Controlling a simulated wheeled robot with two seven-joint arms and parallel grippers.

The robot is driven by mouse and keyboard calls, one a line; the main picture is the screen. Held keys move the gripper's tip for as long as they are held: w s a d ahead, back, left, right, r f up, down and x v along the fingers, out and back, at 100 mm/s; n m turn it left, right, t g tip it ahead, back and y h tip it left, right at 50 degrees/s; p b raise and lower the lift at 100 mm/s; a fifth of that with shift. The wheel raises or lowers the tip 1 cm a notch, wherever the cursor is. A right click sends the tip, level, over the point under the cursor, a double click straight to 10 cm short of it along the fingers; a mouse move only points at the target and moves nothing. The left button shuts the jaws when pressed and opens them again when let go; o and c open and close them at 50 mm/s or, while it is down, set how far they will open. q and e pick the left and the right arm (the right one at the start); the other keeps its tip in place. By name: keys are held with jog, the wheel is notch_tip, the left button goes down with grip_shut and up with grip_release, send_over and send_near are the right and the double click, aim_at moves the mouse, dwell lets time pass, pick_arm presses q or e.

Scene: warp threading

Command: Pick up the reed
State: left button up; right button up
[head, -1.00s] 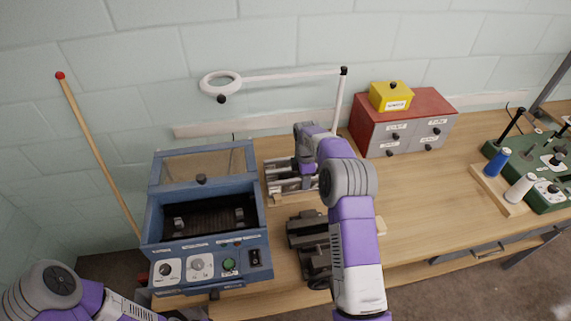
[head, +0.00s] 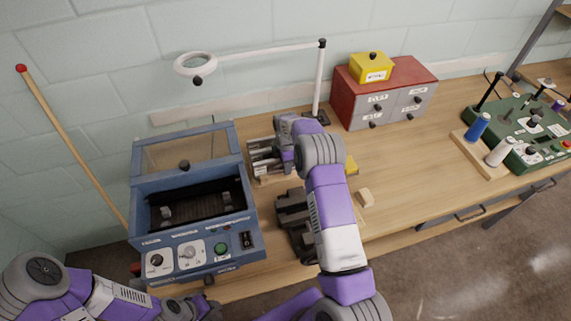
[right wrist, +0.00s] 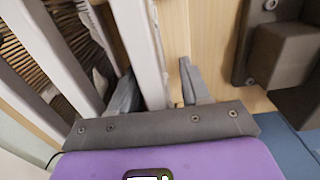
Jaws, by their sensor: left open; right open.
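A rack of pale metal bars (head: 262,158) stands on the bench right of the blue box; my right arm partly covers it. In the right wrist view, long pale bars lie beside a brown, finely striped piece (right wrist: 40,40). I cannot tell for sure which piece is the reed. My right gripper (right wrist: 156,90) is open, its two fingers apart on either side of one pale bar (right wrist: 138,45). Contact cannot be told. In the head view its fingers are hidden at the rack. My left gripper (head: 190,309) is at the bottom left, away from the rack; its fingertips are unclear.
The blue box (head: 195,250) with a raised lid stands left of the rack. A dark metal block (head: 292,220) sits in front of the rack. A ring lamp (head: 195,64) hangs above. Red drawers (head: 385,92) stand behind; the bench (head: 420,170) right of my arm is mostly clear.

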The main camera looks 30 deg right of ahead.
jog(key=shift+r, duration=0.1)
grip_shut()
